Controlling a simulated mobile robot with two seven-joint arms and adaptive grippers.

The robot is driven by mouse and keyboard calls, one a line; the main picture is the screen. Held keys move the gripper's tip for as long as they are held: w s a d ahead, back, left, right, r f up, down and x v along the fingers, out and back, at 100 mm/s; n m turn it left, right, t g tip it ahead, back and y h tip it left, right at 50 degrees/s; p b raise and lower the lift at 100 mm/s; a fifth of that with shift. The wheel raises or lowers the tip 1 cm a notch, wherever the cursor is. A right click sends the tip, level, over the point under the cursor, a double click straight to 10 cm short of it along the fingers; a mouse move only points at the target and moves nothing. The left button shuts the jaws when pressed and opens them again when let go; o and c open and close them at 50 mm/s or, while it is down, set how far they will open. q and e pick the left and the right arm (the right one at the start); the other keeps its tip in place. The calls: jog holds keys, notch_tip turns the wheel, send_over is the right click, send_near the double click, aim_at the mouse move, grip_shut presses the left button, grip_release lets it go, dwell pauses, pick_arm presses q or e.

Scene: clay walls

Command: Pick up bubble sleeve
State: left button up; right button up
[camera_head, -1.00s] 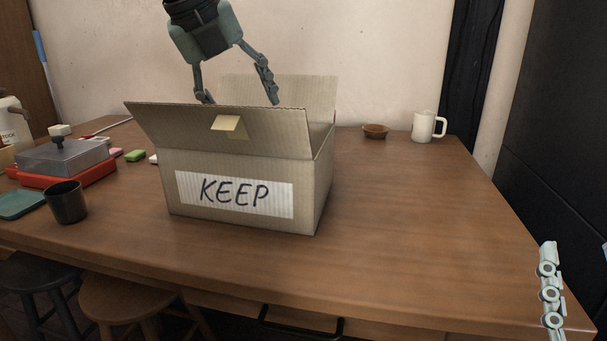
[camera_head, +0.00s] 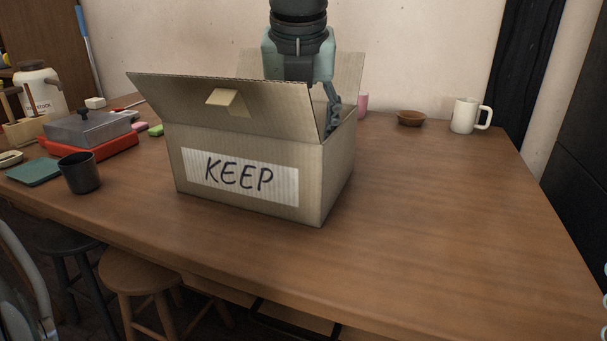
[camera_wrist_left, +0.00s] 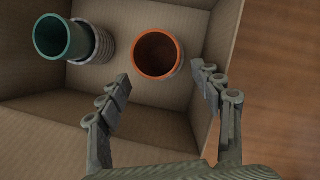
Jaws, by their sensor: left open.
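The cardboard box marked KEEP (camera_head: 320,180) stands open on the table. My left gripper (camera_wrist_left: 163,84) is open and empty, reaching down into it; in the head view the front flap hides part of it. Inside, in the left wrist view, an orange round open-topped thing (camera_wrist_left: 137,60) with a greyish outer side stands just beyond and between the fingertips. A dark green cup-like thing (camera_wrist_left: 55,40) leans beside a grey ribbed sleeve-like thing (camera_wrist_left: 103,46) at upper left. Which is the bubble sleeve I cannot tell for sure. Only a sliver of my right gripper (camera_head: 605,300) shows at the right edge.
The raised front flap (camera_head: 220,105) and the box walls surround my left gripper. A white mug (camera_head: 463,115), a brown bowl (camera_head: 411,118) and a pink thing (camera_head: 362,104) stand behind. A dark cup (camera_head: 80,173) and red case (camera_head: 90,147) are left. The right tabletop is clear.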

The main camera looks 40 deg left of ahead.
pick_arm(q)
jog(key=x, duration=0.7)
jog(key=shift+w+a+f+b, duration=0.1)
jog(key=shift+w+a+b, duration=0.05)
jog(key=shift+w+b, duration=0.2)
jog(key=shift+c, duration=0.2)
jog(key=c, duration=0.7)
jog(key=shift+c, duration=0.7)
